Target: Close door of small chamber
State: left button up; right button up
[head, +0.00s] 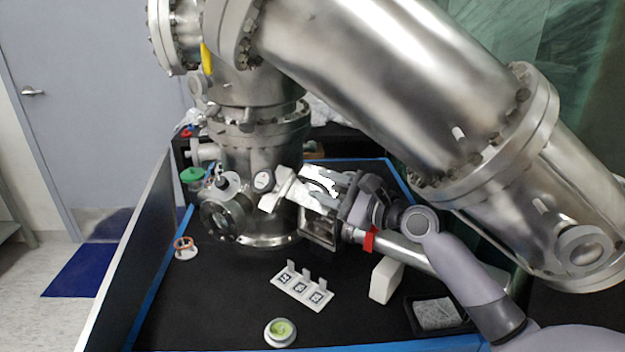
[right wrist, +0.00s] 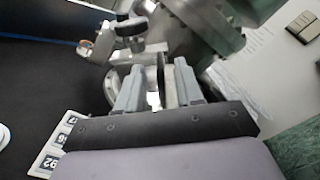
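My right gripper (head: 318,187) reaches in from the right beside the steel chamber column, its fingers pointing left. In the right wrist view its two fingers (right wrist: 158,92) stand apart, with a thin dark edge and a pale surface showing between or just beyond them. I cannot tell whether they touch it. A framed metal plate (head: 318,230), which looks like the small chamber's door, hangs just below the gripper, at the column's right side. The gripper hides part of the chamber behind it. My left gripper is not in view.
A round glass port (head: 222,216) faces front on the column. A large steel cylinder (head: 390,80) slants overhead. A white numbered holder (head: 302,288), green-filled dish (head: 281,331), white block (head: 386,278) and black tray (head: 437,314) are on the black table.

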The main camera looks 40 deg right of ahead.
jog(key=shift+x, duration=1.75)
grip_shut()
